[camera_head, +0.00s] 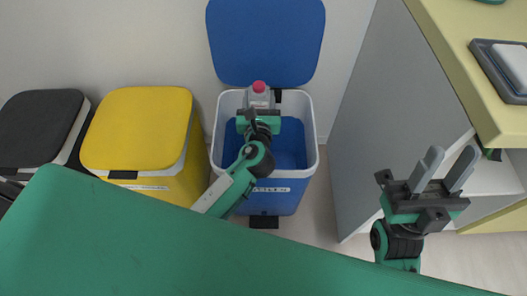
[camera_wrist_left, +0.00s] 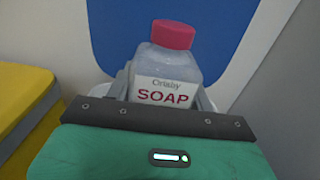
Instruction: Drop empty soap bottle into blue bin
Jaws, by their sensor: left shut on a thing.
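The soap bottle (camera_wrist_left: 166,62) is clear with a red cap and a white label reading SOAP. It stands upright between the fingers of my left gripper, which is shut on it. In the head view the bottle (camera_head: 259,96) and my left gripper (camera_head: 260,108) are over the open blue bin (camera_head: 314,130). The bin has a white rim and a blue interior, and its blue lid (camera_head: 265,42) is raised against the wall. The bottle's lower part is hidden by the gripper. My right gripper (camera_head: 441,172) is open and empty, to the right of the bin.
A yellow-lidded bin (camera_head: 138,128) and a black-lidded bin (camera_head: 38,125) stand closed to the left. A grey cabinet side (camera_head: 405,100) and a yellow counter (camera_head: 455,50) with a tray (camera_head: 484,62) are to the right. Some floor shows between bin and cabinet.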

